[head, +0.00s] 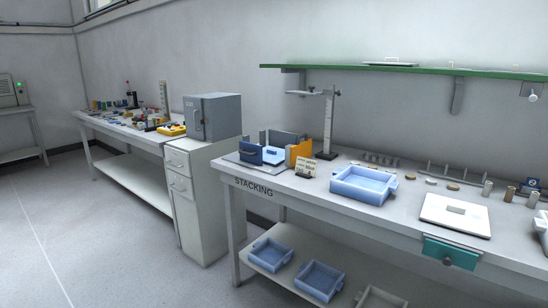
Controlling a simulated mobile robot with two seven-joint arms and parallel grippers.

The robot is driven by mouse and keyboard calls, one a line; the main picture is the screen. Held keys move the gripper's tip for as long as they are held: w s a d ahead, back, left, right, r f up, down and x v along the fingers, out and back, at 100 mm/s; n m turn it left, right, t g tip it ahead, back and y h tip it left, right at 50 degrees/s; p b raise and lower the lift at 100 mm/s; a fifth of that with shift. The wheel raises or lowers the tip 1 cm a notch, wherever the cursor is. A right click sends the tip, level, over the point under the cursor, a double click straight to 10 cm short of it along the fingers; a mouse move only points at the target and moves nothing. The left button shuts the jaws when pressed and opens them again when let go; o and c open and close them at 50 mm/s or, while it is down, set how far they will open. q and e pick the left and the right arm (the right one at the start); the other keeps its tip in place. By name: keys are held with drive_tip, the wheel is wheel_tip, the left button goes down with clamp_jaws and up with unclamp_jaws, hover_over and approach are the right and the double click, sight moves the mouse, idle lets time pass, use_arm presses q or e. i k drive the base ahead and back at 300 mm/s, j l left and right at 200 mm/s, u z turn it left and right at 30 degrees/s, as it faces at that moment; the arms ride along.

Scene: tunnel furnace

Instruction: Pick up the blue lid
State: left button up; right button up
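No piece is clear to me as the blue lid. A small light-blue flat piece (271,154) lies inside the stacking fixture (236,158) at the left end of the near bench, between a dark blue upright panel (248,156) and an orange panel (301,152); it is too small to tell if it is a lid. A light-blue open tray (362,192) with side handles stands on the bench to its right. Neither of my grippers is in view.
The near bench (290,187) has a "STACKING" label. A white plate (455,214), a teal drawer (451,253) and small cylinders are at right. Blue trays (270,254) (318,280) sit on the lower shelf. A white cabinet (205,165) adjoins the bench. The left floor (75,215) is clear.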

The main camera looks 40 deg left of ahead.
sight(273, 156)
drive_tip(key=i+j, duration=0.15)
drive_tip(key=j, duration=0.2)
drive_tip(key=i+j+z, duration=0.1)
drive_tip(key=j, duration=0.3)
drive_tip(key=i+j, duration=0.2)
drive_tip(key=j, duration=0.2)
drive_tip(key=i+j+z, duration=0.1)
drive_tip(key=j, duration=0.25)
drive_tip(key=i, duration=0.05)
